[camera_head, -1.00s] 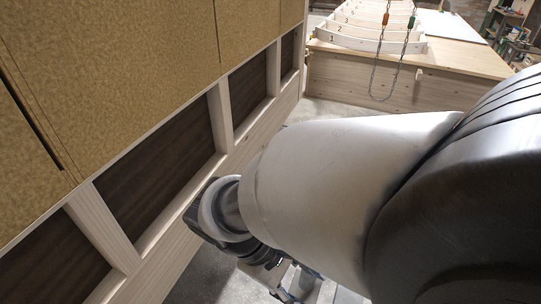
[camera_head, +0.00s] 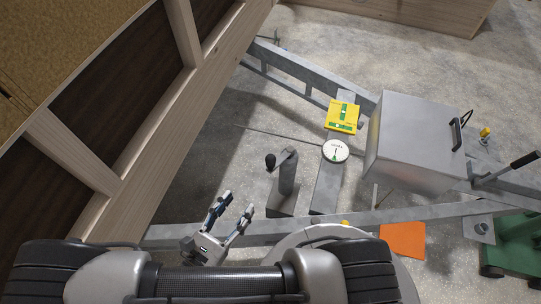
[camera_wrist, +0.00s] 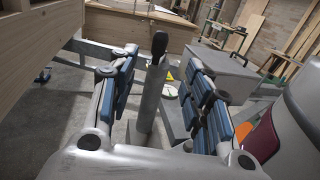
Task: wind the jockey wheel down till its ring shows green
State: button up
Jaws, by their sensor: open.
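The jockey wheel's grey upright tube (camera_head: 287,180) stands by the trailer frame, with a crank arm on top and a black knob (camera_head: 270,161) at its left. The knob also shows upright in the wrist view (camera_wrist: 159,45), ahead between my fingers. A white round dial (camera_head: 336,151) lies on a grey plate right of the tube, with a small green mark at its lower edge. I cannot make out a coloured ring on the tube. My gripper (camera_head: 238,203) is open and empty, in front and left of the tube in the head view, apart from the knob. The wheel itself is hidden.
A yellow-green plate (camera_head: 343,116) sits behind the dial. A grey metal box (camera_head: 408,140) stands right on the drawbar. An orange plate (camera_head: 402,240) and a green wheeled device (camera_head: 515,243) are at lower right. The wooden hut wall (camera_head: 150,130) bounds the left.

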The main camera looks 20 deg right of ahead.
aim_at(268, 164)
jog(key=b+x, duration=0.2)
jog(key=x, duration=1.5)
jog(key=shift+d, duration=0.2)
grip_shut()
